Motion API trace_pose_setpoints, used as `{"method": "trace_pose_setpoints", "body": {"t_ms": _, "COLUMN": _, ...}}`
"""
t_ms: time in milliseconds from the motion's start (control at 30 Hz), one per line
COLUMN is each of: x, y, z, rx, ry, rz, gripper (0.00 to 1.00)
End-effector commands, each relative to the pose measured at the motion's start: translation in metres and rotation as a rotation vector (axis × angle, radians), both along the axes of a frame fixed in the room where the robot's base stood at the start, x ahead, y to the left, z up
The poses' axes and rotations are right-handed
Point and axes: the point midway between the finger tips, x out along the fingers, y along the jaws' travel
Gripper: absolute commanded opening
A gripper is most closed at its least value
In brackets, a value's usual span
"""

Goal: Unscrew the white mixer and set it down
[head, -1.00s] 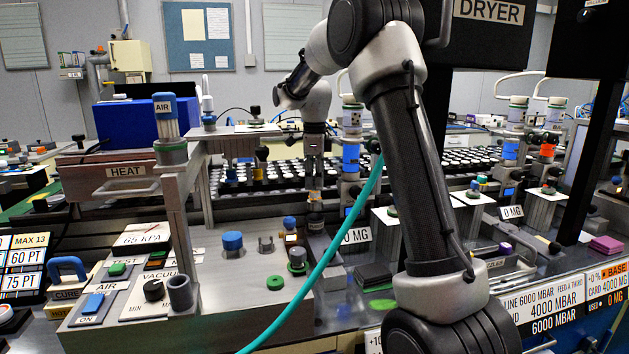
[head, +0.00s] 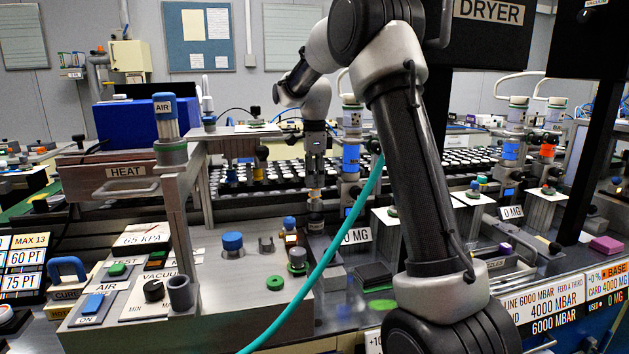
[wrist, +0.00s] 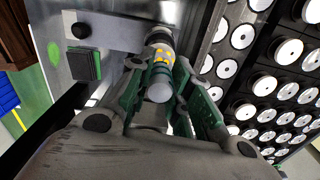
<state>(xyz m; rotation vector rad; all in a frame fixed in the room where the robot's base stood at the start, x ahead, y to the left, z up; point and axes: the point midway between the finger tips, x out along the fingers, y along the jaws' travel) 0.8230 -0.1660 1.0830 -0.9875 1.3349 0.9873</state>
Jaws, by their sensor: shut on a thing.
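My gripper (wrist: 163,72) is shut on a slim, upright piece seen end-on in the wrist view. I take this piece to be the white mixer (wrist: 158,88). Its near end is pale and rounded, and yellow and dark bands show past it. The green finger pads lie on either side of it. In the head view my gripper (head: 315,184) points down behind the grey block, with a small pale part at its tips. Below it stands a dark, banded holder (head: 316,216). I cannot tell whether the piece still touches this holder.
A rack of white-topped cylinders (wrist: 289,51) lies close on the right in the wrist view. A grey block (head: 222,285) with a blue-capped cylinder (head: 232,242) stands in front. A teal hose (head: 322,262) crosses the head view.

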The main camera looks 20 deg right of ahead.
Motion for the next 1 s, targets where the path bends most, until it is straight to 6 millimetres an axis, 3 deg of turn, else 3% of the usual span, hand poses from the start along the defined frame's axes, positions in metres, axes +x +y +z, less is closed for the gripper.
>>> {"method": "trace_pose_setpoints", "body": {"t_ms": 1000, "x": 0.000, "y": 0.000, "z": 0.039, "rx": 0.000, "ry": 0.000, "rz": -0.001, "gripper": 0.07}}
